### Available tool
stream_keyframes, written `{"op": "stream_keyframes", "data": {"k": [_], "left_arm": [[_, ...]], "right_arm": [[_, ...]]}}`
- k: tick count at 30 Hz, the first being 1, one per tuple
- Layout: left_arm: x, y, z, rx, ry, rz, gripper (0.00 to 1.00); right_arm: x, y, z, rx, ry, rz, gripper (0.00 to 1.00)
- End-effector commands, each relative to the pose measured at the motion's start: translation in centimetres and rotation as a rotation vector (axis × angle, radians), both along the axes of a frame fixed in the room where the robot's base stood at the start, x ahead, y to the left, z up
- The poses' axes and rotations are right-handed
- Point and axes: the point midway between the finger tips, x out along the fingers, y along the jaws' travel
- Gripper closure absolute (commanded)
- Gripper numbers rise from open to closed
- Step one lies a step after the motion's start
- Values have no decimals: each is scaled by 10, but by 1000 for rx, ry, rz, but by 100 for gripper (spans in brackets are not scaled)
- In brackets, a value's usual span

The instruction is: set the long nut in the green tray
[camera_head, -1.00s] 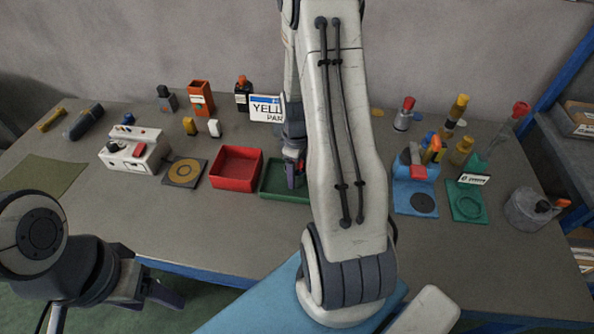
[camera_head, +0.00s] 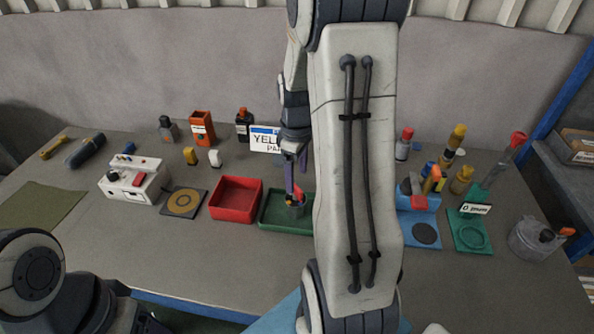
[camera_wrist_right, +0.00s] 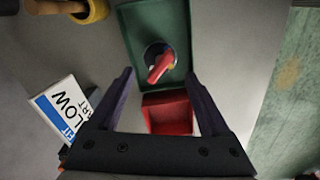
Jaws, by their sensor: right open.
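The green tray (camera_head: 284,230) lies right of the red tray in the head view and shows in the wrist view (camera_wrist_right: 133,24). A grey round piece (camera_head: 297,210) with a red part on top is in it. The piece also shows in the wrist view (camera_wrist_right: 152,52); I cannot tell for sure that it is the long nut. My right gripper (camera_head: 296,180) is above it, open; in the wrist view its fingers (camera_wrist_right: 160,76) are spread wide with nothing gripped. My left gripper (camera_head: 152,324) is low at the left; its jaws are unclear.
The red tray (camera_head: 235,179) is empty. A white box (camera_head: 132,182) and a round-marked pad (camera_head: 182,201) are to the left. Blue (camera_head: 424,236) and green (camera_head: 470,234) stands are to the right. The front of the table is mostly clear.

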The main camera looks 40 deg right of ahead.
Motion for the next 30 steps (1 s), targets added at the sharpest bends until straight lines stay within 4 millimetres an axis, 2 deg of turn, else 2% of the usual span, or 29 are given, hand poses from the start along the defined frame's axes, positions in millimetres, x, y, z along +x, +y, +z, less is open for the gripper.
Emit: {"op": "stream_keyframes", "data": {"k": [3, 8, 11, 14, 17, 18, 20, 21, 24, 27, 30], "left_arm": [[0, 0, -1, 0, 0, 0, 34], [0, 0, -1, 0, 0, 0, 34], [0, 0, -1, 0, 0, 0, 34], [0, 0, -1, 0, 0, 0, 34], [0, 0, -1, 0, 0, 0, 34], [0, 0, -1, 0, 0, 0, 34], [0, 0, -1, 0, 0, 0, 34], [0, 0, -1, 0, 0, 0, 34], [0, 0, -1, 0, 0, 0, 34], [0, 0, -1, 0, 0, 0, 34], [0, 0, -1, 0, 0, 0, 34]], "right_arm": [[0, 0, 9, 0, 0, 0, 19], [0, 0, 13, 0, 0, 0, 19], [2, 8, 15, 0, -2, 7, 19], [6, 42, 22, 2, -9, 29, 19], [5, 100, 34, 10, -19, 61, 19], [0, 127, 40, 14, -23, 75, 19], [-12, 167, 47, 23, -29, 95, 19], [-23, 192, 51, 29, -31, 108, 19], [-59, 243, 58, 48, -31, 139, 19], [-97, 278, 62, 65, -28, 165, 19], [-130, 297, 64, 78, -19, 183, 19]]}}
